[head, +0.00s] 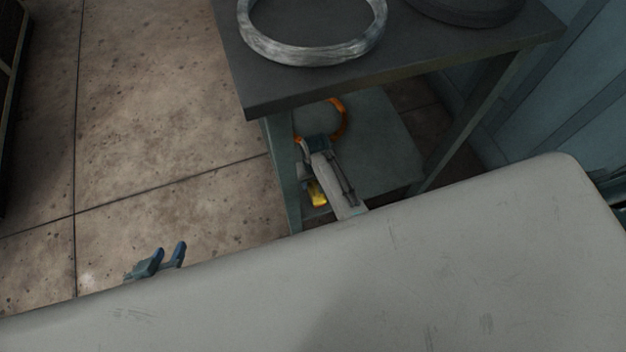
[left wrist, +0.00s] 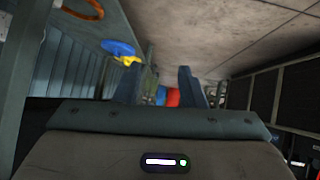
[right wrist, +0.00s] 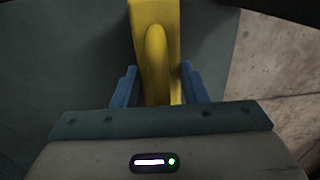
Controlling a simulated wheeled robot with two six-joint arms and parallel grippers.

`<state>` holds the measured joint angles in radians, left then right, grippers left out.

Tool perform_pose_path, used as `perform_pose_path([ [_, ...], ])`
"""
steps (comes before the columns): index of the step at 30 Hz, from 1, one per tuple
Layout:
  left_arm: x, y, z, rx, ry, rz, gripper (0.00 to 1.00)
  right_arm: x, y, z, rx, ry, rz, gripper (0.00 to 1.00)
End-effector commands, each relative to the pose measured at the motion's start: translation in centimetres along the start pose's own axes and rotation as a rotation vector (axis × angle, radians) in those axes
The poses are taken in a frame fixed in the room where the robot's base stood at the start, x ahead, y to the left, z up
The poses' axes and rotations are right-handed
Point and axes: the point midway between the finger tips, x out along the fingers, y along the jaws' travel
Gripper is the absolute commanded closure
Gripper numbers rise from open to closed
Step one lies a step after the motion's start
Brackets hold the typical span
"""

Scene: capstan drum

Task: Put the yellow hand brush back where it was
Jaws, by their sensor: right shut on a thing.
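The yellow hand brush (right wrist: 154,50) fills the middle of the right wrist view, between the blue fingers of my right gripper (right wrist: 160,88), which is shut on it. In the head view the yellow brush (head: 318,194) shows as a small patch beside my right arm, by the near left leg of the dark table and in front of its lower shelf (head: 385,150). The arm hides part of it, and I cannot tell whether it touches the shelf. My left gripper (head: 168,260) is open and empty over the floor, its fingers apart; they also show in the left wrist view (left wrist: 160,87).
The dark table (head: 420,60) carries a silver wire coil (head: 312,50) and a dark ring (head: 470,8). An orange ring (head: 342,120) lies on the lower shelf. A large pale surface (head: 400,275) fills the foreground. Open floor (head: 165,120) lies to the left.

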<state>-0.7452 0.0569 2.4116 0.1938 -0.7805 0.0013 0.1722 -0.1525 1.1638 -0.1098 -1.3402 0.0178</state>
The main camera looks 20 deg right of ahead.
Motion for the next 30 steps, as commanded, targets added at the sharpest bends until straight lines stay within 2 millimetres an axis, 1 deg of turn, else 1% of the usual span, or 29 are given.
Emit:
perform_pose_path([
  [2, 0.1, 0.0, -0.2, 0.001, 0.01, 0.0, 0.64, 0.2, 0.0, 0.0, 0.0, 0.0, 0.0, 0.85],
  [3, 0.1, 0.0, -0.3, 0.001, 0.014, 0.0, 0.64, 0.2, 0.0, 0.0, 0.0, 0.0, 0.0, 0.54],
  [6, 0.1, 0.0, -0.3, 0.001, 0.013, -0.001, 0.64, 0.2, 0.0, 0.0, 0.0, 0.0, 0.0, 0.38],
  [14, 0.1, 0.0, -0.3, 0.002, 0.013, -0.001, 0.64, 0.1, 0.0, 0.0, 0.0, 0.0, 0.0, 0.38],
  [17, -0.1, 0.0, -0.2, 0.001, 0.0, -0.001, 0.64, -0.5, 0.0, 0.0, 0.0, 0.001, 0.0, 0.38],
  [20, -0.5, -0.1, -0.2, 0.019, -0.05, -0.009, 0.64, -2.0, 0.0, -0.1, 0.001, 0.002, 0.0, 0.38],
  [27, -1.6, -0.7, -0.6, 0.067, -0.18, -0.045, 0.64, -7.3, 0.0, -0.1, 0.001, 0.003, 0.0, 0.38],
  [30, -2.1, -1.0, -0.7, 0.082, -0.225, -0.06, 0.64, -9.2, 0.0, 0.0, 0.0, 0.002, 0.0, 0.38],
])
